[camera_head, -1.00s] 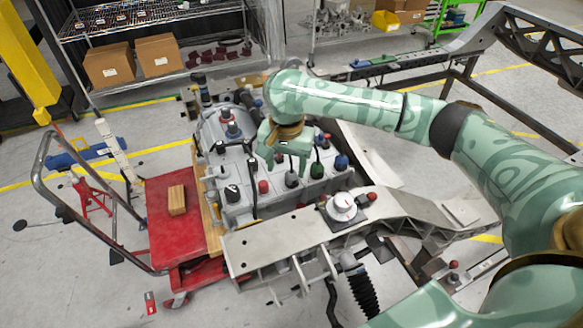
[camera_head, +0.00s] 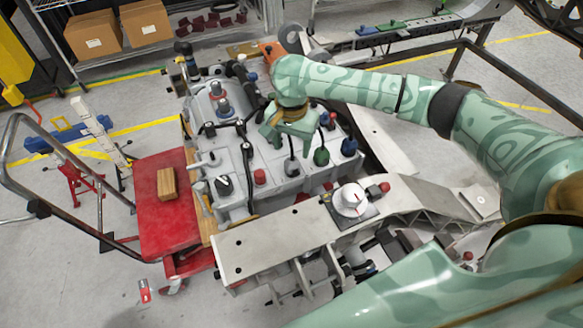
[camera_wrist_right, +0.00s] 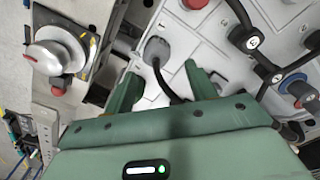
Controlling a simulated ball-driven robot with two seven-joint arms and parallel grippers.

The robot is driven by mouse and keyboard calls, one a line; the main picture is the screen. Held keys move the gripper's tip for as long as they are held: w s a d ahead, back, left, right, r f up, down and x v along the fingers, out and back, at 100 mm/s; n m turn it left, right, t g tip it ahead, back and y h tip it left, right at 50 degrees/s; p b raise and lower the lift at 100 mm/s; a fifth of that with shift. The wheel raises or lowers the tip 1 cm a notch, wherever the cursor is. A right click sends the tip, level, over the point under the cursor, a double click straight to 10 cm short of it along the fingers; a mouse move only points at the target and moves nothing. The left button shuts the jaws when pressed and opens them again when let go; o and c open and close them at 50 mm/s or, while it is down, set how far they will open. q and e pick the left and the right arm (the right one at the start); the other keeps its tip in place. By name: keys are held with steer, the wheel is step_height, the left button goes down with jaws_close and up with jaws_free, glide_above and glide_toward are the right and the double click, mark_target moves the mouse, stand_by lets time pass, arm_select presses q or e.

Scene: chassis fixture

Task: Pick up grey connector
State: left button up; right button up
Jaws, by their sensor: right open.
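The grey connector (camera_wrist_right: 157,48) sits on the pale grey casing, with a black cable running from it toward my right gripper. In the head view it is the dark grey plug (camera_head: 291,167) just below that gripper. My right gripper (camera_head: 289,143) is above the casing, its fingers apart. In the wrist view the open fingers (camera_wrist_right: 162,78) are on either side of the black cable, with the connector beyond their tips. Nothing is held. My left gripper is in neither current view.
Red (camera_head: 260,177), green (camera_head: 321,156) and blue (camera_head: 349,146) connectors stand nearby on the casing (camera_head: 233,200). A metal beam (camera_head: 270,245) with a white round knob (camera_head: 350,198) crosses in front. A red cart (camera_head: 160,225) carrying a wooden block (camera_head: 167,183) stands at left.

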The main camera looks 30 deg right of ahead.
mark_target(292, 159)
steer(key=shift+s+f, duration=0.15)
steer(key=shift+f, duration=0.45)
steer(key=f+b, duration=0.1)
steer(key=f, duration=0.1)
steer(key=f+b, duration=0.2)
steer(key=shift+s+a+f, duration=0.1)
steer(key=shift+s+f, duration=0.1)
steer(key=shift+f, duration=0.1)
steer(key=shift+r, duration=0.15)
jaws_close()
